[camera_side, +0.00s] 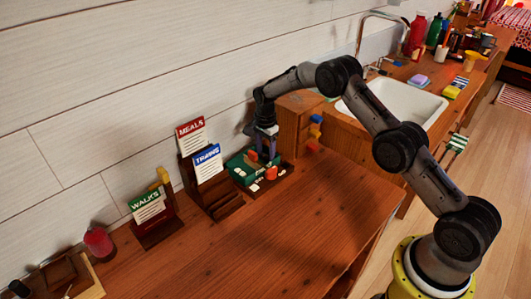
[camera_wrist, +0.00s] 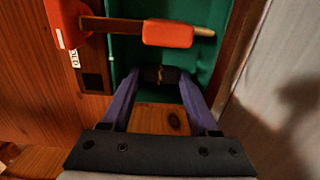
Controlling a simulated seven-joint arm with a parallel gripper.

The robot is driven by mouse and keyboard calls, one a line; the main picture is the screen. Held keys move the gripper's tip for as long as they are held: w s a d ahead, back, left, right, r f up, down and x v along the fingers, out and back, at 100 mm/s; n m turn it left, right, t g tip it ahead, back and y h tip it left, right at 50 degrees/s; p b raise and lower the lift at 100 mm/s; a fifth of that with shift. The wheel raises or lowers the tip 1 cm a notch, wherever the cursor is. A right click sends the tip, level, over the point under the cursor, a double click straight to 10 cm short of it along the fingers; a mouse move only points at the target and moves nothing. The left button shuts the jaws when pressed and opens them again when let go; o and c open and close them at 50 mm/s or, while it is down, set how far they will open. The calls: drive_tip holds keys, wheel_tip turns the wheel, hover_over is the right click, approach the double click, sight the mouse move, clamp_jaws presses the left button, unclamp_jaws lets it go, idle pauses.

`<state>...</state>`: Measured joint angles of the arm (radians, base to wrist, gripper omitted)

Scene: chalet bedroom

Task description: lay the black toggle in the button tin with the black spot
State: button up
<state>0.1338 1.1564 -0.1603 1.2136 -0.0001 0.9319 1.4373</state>
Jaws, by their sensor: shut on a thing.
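My gripper (camera_wrist: 160,78) is shut on a small dark piece (camera_wrist: 160,74) with a tan mark at its middle; it looks like the black toggle. In the side view my gripper (camera_side: 265,157) points down over a green-lined wooden box (camera_side: 240,163) on the counter. The green lining (camera_wrist: 125,55) also shows in the wrist view, beyond the fingertips. The piece is too small to make out in the side view. I cannot tell whether it touches the lining. I cannot make out a button tin with a black spot in either view.
An orange-red block (camera_wrist: 168,33) on a wooden stick lies across the box. Card holders marked MEALS (camera_side: 190,133), THANKS (camera_side: 208,163) and WALKS (camera_side: 147,206) stand left of it. A small drawer cabinet (camera_side: 295,125) stands close right. The front counter (camera_side: 270,240) is clear.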

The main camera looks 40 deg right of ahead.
drive_tip(key=shift+f, duration=0.15)
drive_tip(key=o, duration=1.1)
drive_tip(key=shift+o, duration=0.2)
wheel_tip(320, 180, up, 12)
drive_tip(key=shift+r, duration=0.25)
wheel_tip(320, 180, up, 12)
drive_tip(key=n+t, duration=0.1)
drive_tip(key=n, duration=0.3)
hover_over(266, 155)
drive_tip(key=s+a, duration=0.3)
drive_tip(key=s, duration=0.3)
drive_tip(key=s+a+r+n+t, duration=0.2)
drive_tip(key=s+r+n, duration=0.45)
drive_tip(key=s, duration=0.65)
drive_tip(key=s+a+n+t, duration=0.1)
drive_tip(key=s+n, duration=0.2)
drive_tip(key=s, duration=0.8)
drive_tip(key=s+a+f+n+t, duration=0.1)
drive_tip(key=s+n, duration=0.3)
drive_tip(key=s, duration=0.7)
drive_tip(key=shift+s+a+f+t, duration=0.3)
drive_tip(key=shift+s+a, duration=0.1)
drive_tip(key=shift+a, duration=0.05)
drive_tip(key=shift+n, duration=0.25)
